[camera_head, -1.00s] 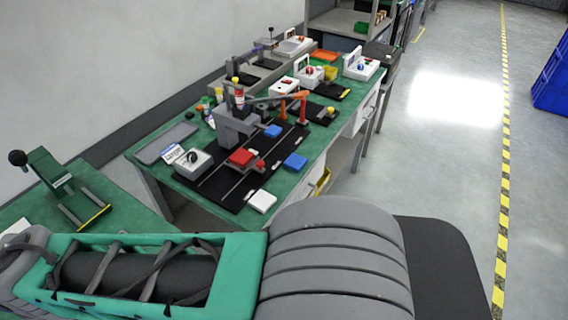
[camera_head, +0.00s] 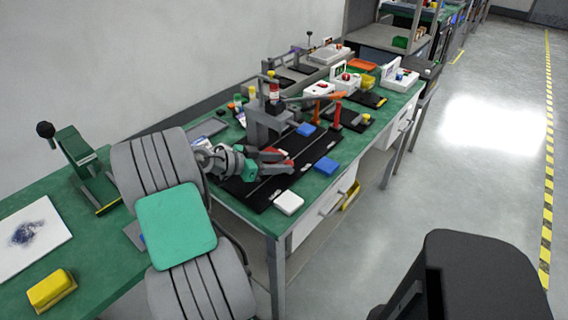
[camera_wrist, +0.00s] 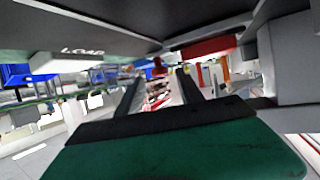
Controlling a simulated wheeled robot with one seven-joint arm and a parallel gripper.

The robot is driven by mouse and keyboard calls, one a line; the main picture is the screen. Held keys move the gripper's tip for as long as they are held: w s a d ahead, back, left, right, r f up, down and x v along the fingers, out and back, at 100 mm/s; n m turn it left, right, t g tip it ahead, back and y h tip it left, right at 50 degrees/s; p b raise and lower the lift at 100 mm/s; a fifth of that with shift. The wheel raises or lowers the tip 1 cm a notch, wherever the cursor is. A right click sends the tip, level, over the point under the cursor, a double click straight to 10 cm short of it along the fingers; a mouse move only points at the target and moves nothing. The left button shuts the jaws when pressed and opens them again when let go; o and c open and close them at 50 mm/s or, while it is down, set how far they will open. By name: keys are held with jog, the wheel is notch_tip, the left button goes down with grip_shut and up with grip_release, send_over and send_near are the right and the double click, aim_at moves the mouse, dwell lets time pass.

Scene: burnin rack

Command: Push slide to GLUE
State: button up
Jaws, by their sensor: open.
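The slide is a red block (camera_head: 282,155) on a black railed base (camera_head: 240,190) in the head view, partly hidden by my gripper. It also shows as a red block (camera_wrist: 205,47) at the upper right of the wrist view. My gripper (camera_head: 285,164) is open, low over the base and close beside the red block; I cannot tell whether they touch. In the wrist view the two dark fingers (camera_wrist: 160,92) point ahead, with a small red part between them in the distance. A white plate (camera_wrist: 65,62) there reads LOAD. I cannot read a GLUE label.
A grey post (camera_head: 266,122) stands on the base behind my gripper. An orange arm (camera_head: 320,102) and white boxes (camera_head: 400,78) stand farther back.

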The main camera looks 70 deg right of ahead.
jog(key=shift+x, duration=1.15)
grip_shut()
dwell(0.5)
